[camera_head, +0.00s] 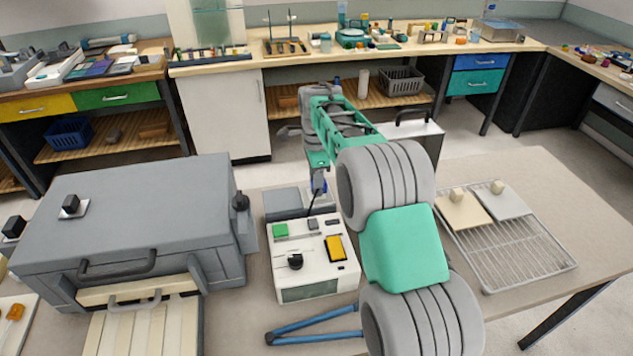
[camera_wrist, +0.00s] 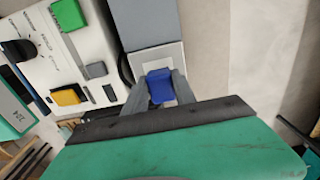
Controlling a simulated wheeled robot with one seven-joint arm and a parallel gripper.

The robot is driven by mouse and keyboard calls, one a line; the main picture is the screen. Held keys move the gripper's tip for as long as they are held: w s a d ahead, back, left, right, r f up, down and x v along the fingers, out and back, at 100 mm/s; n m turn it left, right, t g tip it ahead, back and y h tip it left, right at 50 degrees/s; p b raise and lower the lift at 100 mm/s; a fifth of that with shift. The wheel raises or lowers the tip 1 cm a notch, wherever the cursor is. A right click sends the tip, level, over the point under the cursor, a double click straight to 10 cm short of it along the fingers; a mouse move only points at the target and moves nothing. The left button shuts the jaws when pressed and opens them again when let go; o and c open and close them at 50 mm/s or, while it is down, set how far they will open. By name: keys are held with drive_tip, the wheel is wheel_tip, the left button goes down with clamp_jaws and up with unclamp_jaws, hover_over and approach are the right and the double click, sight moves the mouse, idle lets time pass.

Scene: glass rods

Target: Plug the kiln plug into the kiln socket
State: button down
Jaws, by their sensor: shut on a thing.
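The kiln plug is a blue block (camera_wrist: 160,86) between my gripper's fingers (camera_wrist: 162,92) in the wrist view. My gripper (camera_head: 319,184) is shut on it. In the head view a little blue shows at the fingertips, low behind the white control box. A dark cable (camera_head: 312,204) runs down from there. In the wrist view the plug overlaps a pale square plate (camera_wrist: 170,56), likely the socket's face, at the end of a grey block (camera_wrist: 146,22). The plug hides part of the plate. I cannot tell whether the plug is seated or just above it.
The white control box (camera_head: 307,287) with green and yellow switches stands close in front of the gripper. The large grey kiln (camera_head: 130,215) is on the left. A wire rack (camera_head: 515,255) with two tiles lies right. Blue tongs (camera_head: 312,328) lie in front.

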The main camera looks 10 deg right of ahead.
drive_tip(key=shift+a, duration=0.35)
drive_tip(key=shift+p, duration=0.45)
idle(1.0)
drive_tip(key=shift+f+b, duration=0.3)
drive_tip(key=shift+f, duration=0.2)
idle(0.4)
drive_tip(key=c, duration=0.9)
unclamp_jaws()
drive_tip(key=shift+c, duration=0.2)
wheel_tip(320, 180, up, 7)
drive_tip(key=shift+r+b, duration=0.15)
drive_tip(key=shift+b, duration=0.45)
drive_tip(key=shift+r, duration=0.3)
